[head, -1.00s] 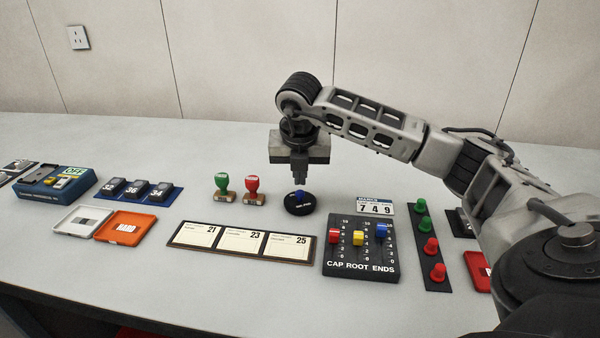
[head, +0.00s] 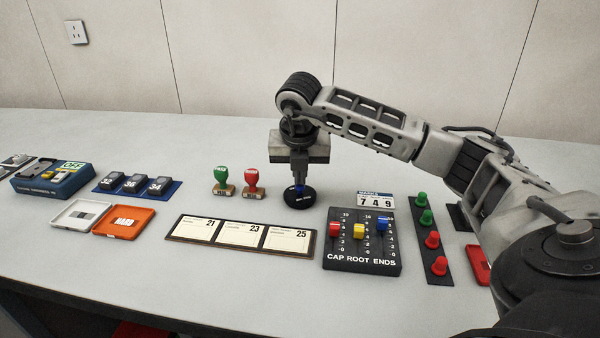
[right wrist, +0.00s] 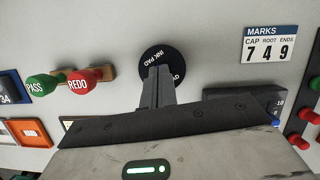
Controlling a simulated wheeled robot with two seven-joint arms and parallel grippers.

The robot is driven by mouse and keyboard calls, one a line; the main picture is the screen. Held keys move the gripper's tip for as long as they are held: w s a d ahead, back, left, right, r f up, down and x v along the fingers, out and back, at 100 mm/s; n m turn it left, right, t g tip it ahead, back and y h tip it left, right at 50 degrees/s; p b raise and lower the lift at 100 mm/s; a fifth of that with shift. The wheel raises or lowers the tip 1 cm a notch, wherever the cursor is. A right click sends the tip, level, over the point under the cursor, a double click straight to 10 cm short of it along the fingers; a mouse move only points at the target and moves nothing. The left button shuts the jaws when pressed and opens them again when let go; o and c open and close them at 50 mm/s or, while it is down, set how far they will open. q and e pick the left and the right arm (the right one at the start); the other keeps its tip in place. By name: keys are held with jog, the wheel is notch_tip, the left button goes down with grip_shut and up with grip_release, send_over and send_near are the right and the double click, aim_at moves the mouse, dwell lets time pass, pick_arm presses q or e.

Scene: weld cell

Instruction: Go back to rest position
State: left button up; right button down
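My right gripper (head: 299,183) points straight down over the round black ink pad (head: 301,201). Its two narrow fingers are close together, and I see nothing held in them. My left gripper is out of view.
A green stamp (head: 222,179) and a red stamp (head: 251,180) stand left of the pad. A card holder (head: 170,234), a slider box (head: 362,266) and a strip of knobs (head: 436,281) lie in front and to the right. The table behind is clear.

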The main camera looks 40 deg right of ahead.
notch_tip(320, 180, up, 7)
jog(key=p, duration=0.5)
dwell(0.5)
dwell(0.4)
